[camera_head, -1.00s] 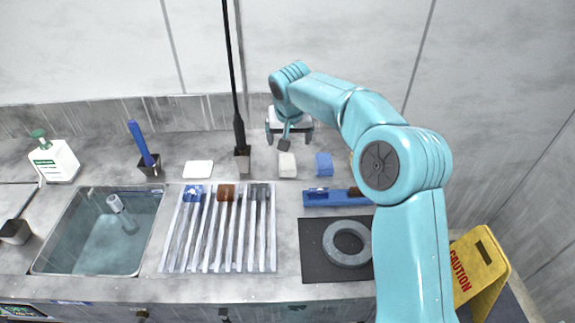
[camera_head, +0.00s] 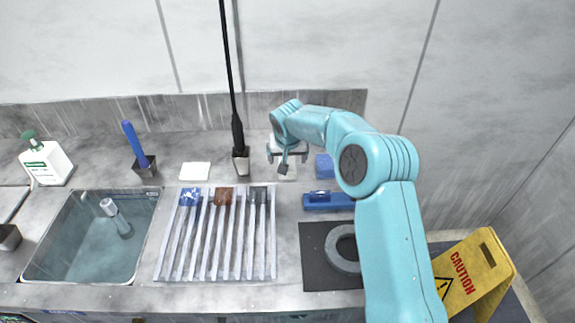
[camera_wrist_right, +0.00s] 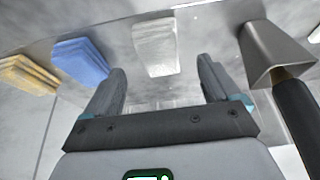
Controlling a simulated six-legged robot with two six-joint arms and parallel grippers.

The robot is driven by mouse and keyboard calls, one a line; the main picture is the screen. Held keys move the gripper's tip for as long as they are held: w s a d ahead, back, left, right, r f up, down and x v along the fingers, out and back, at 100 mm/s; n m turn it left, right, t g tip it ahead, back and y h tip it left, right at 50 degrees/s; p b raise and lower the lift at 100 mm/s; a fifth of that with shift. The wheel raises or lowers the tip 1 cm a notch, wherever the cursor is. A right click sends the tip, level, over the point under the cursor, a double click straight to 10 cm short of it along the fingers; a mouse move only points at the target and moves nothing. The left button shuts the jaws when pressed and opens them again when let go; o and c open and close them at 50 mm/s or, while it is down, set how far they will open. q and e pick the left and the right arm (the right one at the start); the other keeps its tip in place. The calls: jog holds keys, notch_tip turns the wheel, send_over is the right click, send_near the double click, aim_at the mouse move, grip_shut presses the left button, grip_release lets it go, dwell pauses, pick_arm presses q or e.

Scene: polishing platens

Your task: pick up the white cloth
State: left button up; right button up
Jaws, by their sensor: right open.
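The white cloth (camera_head: 289,174) is a small folded block on the counter, partly hidden by my right gripper (camera_head: 287,158) in the head view. In the right wrist view the white cloth (camera_wrist_right: 156,45) lies beyond the gap between the two fingertips of my right gripper (camera_wrist_right: 160,80). The right gripper is open and empty, close above the cloth, and nothing is between its fingers. A flat white pad (camera_head: 195,171) lies farther left on the counter. My left gripper does not show.
A blue cloth (camera_wrist_right: 80,61) and a yellow cloth (camera_wrist_right: 29,75) lie beside the white one. A grey holder (camera_wrist_right: 270,50) with a dark rod stands on the other side. A slatted rack (camera_head: 218,262) and sink (camera_head: 38,262) are to the left.

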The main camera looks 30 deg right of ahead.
aim_at(288, 163)
jog(key=shift+s+f, duration=0.1)
jog(key=x, duration=0.1)
jog(key=p+x, duration=0.1)
jog(key=x, duration=0.1)
jog(key=p+x, duration=0.1)
jog(key=x, duration=0.1)
jog(key=shift+w+d, duration=0.3)
jog(key=shift+w, duration=0.05)
jog(key=shift+s+a, duration=0.1)
jog(key=shift+s, duration=0.1)
jog(key=shift+w+f, duration=0.15)
jog(key=shift+w, duration=0.05)
jog(key=c, duration=1)
jog(key=shift+s, duration=0.15)
jog(key=shift+c, duration=0.3)
jog(key=shift+r, duration=0.2)
